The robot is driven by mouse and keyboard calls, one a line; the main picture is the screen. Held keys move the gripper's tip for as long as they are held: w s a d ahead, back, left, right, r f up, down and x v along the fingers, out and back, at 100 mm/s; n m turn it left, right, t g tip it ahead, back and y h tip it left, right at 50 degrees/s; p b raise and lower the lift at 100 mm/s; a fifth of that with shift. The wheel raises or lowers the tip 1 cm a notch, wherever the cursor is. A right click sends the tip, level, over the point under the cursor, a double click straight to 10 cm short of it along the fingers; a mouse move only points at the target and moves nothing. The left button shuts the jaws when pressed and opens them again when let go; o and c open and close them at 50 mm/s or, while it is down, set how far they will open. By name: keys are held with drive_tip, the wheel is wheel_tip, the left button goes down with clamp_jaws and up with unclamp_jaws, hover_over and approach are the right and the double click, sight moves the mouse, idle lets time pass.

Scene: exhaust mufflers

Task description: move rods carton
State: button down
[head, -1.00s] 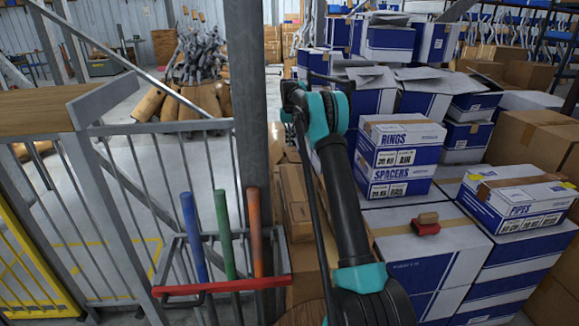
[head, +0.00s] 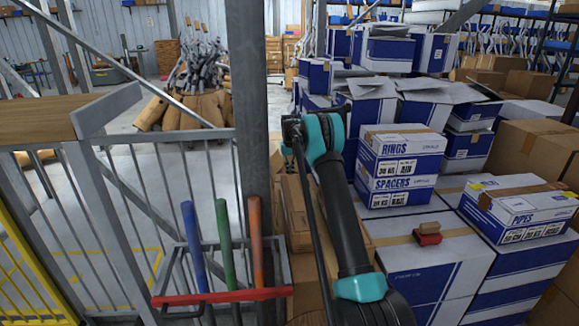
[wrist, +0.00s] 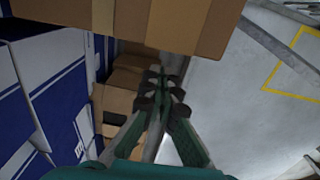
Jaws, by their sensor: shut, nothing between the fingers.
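I see no carton whose label can be read as rods. A blue-and-white rings carton (head: 402,153) sits on a spacers carton (head: 396,191) on the stacked boxes right of my arm. A blue-and-white pipes carton (head: 520,208) lies on the boxes farther right. My gripper (wrist: 160,80) is shut and empty in the wrist view, its fingers close together. A brown carton (wrist: 175,25) crosses the top of that view, beyond the fingertips. In the head view the fingers are hidden; only my arm shows.
A steel post (head: 252,100) and a railing (head: 190,165) stand left of my arm. A red rack (head: 222,296) holds blue, green and orange handles. A small red-and-brown object (head: 427,234) lies on a box top. Open floor (wrist: 250,100) shows right of my gripper.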

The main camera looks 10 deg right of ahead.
sight(294, 186)
drive_tip(key=shift+s, duration=1.2)
drive_tip(key=shift+s, duration=0.1)
drive_tip(key=s, duration=1.1)
drive_tip(key=shift+s, duration=0.35)
